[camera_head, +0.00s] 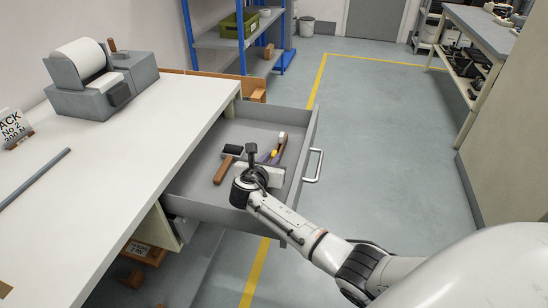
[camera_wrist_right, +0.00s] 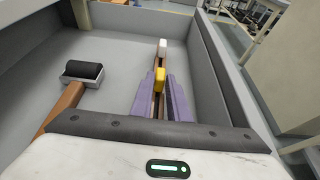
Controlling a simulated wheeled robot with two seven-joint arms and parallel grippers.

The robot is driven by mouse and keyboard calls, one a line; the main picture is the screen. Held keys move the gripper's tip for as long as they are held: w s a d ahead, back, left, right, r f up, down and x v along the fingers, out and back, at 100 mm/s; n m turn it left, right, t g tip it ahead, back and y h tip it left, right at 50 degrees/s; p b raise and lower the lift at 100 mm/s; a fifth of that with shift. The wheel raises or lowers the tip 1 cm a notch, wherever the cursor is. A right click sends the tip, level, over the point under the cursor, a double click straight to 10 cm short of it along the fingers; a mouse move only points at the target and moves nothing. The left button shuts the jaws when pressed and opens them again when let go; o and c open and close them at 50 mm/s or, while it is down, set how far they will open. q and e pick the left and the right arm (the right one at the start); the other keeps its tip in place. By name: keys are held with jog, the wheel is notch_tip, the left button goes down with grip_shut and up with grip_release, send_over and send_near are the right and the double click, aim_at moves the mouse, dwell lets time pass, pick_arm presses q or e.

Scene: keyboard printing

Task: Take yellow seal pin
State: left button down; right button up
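The yellow seal pin (camera_wrist_right: 159,78) shows in the right wrist view between the purple fingertips of my right gripper (camera_wrist_right: 160,88). The gap between the fingers is narrow, and I cannot tell whether they press on the pin. In the head view the right gripper (camera_head: 269,157) reaches into the open grey drawer (camera_head: 200,170). The yellow pin (camera_head: 274,154) is a small spot at its fingertips there. The pin's lower part is hidden by the fingers. My left gripper is not in view.
A brown-handled tool with a white end (camera_wrist_right: 163,46) lies just beyond the pin. A wooden-handled tool with a dark head (camera_wrist_right: 82,72) lies to the left. The drawer walls close in around the gripper. A white desk (camera_head: 110,165) with a grey roll machine (camera_head: 98,85) stands left.

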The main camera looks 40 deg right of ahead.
grip_shut()
notch_tip(320, 180, up, 10)
jog(key=p, duration=0.2)
